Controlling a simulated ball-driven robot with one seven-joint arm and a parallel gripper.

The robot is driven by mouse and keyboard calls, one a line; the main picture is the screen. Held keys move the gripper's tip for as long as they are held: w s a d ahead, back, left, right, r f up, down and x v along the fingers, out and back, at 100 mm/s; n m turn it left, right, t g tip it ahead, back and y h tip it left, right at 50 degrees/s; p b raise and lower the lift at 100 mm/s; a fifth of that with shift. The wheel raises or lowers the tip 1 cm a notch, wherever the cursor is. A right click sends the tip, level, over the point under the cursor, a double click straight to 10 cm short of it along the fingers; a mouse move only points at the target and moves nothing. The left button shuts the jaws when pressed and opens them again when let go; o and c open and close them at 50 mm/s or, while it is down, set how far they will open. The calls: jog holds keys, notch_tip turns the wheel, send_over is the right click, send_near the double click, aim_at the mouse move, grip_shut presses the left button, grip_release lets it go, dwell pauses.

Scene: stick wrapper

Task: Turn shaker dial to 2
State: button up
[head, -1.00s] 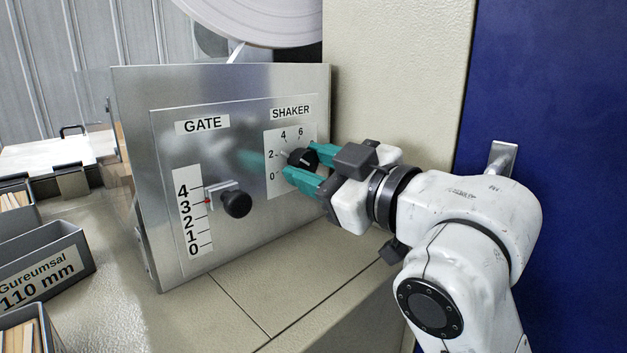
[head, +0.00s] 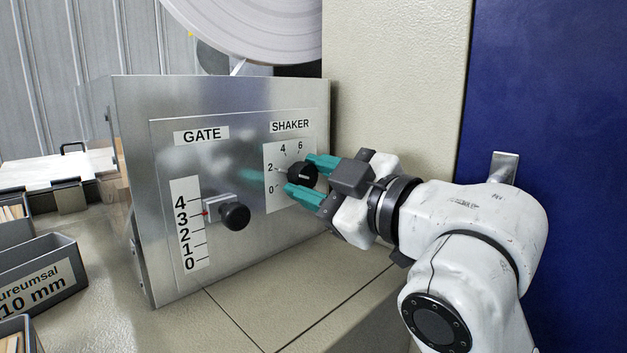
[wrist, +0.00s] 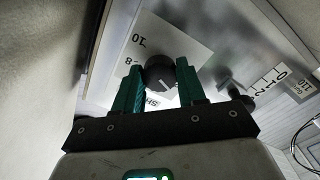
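The black shaker dial (head: 302,175) is on the metal panel under the SHAKER label. The dial sits between the fingertips, with gaps visible in the head view. In the wrist view the dial (wrist: 160,74) also shows between the fingers, the right finger overlapping its edge.
The black GATE knob (head: 234,216) sticks out left of the dial, with its red marker near 3. A blue panel (head: 560,90) with a handle stands right of my arm. Grey stick bins (head: 45,272) stand at the left. The counter below the panel is clear.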

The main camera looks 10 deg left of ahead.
jog(key=o, duration=0.4)
jog(key=shift+o, duration=0.2)
jog(key=shift+r, duration=0.25)
notch_tip(320, 180, up, 3)
jog(key=shift+f, duration=0.2)
jog(key=s+d+r, duration=0.4)
jog(key=s+r, duration=0.5)
jog(key=s, duration=0.4)
jog(key=shift+s+r, duration=0.25)
jog(key=shift+r, duration=0.15)
